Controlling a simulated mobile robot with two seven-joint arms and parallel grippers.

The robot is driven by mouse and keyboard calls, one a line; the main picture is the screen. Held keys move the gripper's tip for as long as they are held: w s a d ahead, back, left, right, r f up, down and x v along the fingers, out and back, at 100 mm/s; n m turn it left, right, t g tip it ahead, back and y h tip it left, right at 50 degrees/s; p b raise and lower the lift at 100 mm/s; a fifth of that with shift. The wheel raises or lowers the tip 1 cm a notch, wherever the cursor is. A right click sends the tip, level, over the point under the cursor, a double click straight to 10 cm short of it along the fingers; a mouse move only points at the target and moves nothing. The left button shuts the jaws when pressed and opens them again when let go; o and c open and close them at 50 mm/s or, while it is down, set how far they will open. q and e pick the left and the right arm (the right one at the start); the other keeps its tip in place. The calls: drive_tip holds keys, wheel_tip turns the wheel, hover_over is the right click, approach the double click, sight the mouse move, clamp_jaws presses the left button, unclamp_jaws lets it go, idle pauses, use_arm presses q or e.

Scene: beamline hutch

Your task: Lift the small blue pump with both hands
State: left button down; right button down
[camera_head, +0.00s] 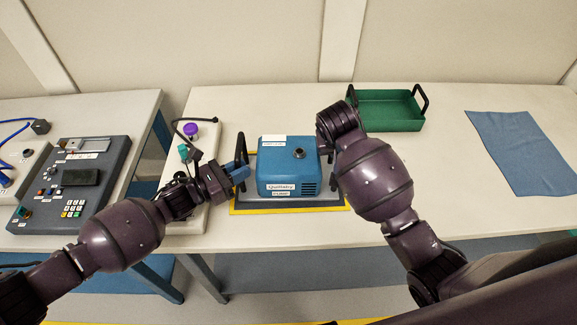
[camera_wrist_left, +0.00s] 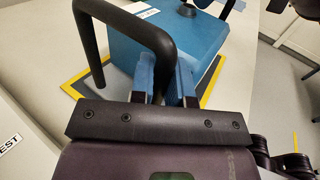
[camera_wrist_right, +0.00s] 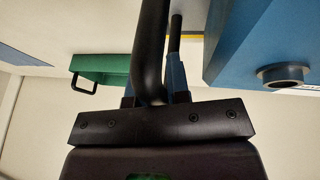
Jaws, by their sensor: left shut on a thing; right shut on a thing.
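The small blue pump (camera_head: 288,165) is upright over a yellow-edged mat (camera_head: 240,207) on the bench; I cannot tell any gap under it. It has a black handle on each side. My left gripper (camera_head: 238,174) is at the pump's left side, and in the left wrist view its blue fingers are shut on the left black handle (camera_wrist_left: 160,35). My right gripper (camera_wrist_right: 150,88) is shut on the right black handle (camera_wrist_right: 150,40), at the pump's right side. In the head view my right arm hides its fingers and most of that handle.
A green tray (camera_head: 388,126) with black handles stands behind and right of the pump. A blue cloth (camera_head: 520,150) lies at the far right. Left of the pump is a pale board with a purple knob (camera_head: 191,130); a grey control panel (camera_head: 75,185) is on the left table.

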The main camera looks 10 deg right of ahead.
sight(237, 158)
use_arm(q)
drive_tip(key=shift+r, duration=0.15)
use_arm(e)
drive_tip(key=shift+r, duration=0.2)
